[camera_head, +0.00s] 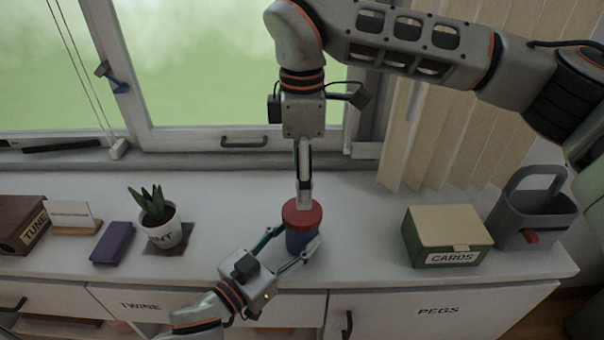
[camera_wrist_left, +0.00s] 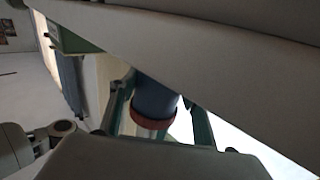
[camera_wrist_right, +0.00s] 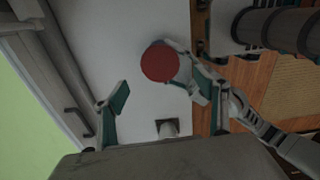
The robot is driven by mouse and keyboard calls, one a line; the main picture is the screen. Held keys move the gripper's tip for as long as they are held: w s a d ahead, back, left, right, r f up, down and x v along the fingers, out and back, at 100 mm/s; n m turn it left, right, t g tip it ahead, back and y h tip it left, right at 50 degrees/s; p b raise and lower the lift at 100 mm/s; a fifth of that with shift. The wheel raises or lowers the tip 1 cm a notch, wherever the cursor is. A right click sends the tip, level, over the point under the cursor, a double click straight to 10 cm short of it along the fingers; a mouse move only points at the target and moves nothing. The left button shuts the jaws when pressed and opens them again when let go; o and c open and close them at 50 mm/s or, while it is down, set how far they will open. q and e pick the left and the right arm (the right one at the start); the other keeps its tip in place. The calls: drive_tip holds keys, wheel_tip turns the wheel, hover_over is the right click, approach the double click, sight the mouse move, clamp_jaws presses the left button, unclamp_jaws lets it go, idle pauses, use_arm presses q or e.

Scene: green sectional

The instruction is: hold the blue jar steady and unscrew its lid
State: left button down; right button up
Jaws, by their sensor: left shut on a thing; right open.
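The blue jar (camera_head: 299,241) stands upright on the white cabinet top, with its red lid (camera_head: 302,213) on it. My left gripper (camera_head: 291,245) comes from the front and is shut around the jar's blue body, below the lid. In the left wrist view the jar (camera_wrist_left: 154,97) and the lid's rim (camera_wrist_left: 150,121) show between the fingers. My right gripper (camera_head: 304,200) points down from above, close over the lid. In the right wrist view the red lid (camera_wrist_right: 160,62) lies beyond the open, empty fingers (camera_wrist_right: 160,98). Whether a right finger touches the lid cannot be told.
A green cards box (camera_head: 445,243) and a grey caddy (camera_head: 530,220) stand to the right. The window (camera_head: 200,70) is behind. The cabinet top beside the jar is clear.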

sight(302, 229)
drive_tip(key=m, duration=0.5)
drive_tip(key=shift+f, duration=4)
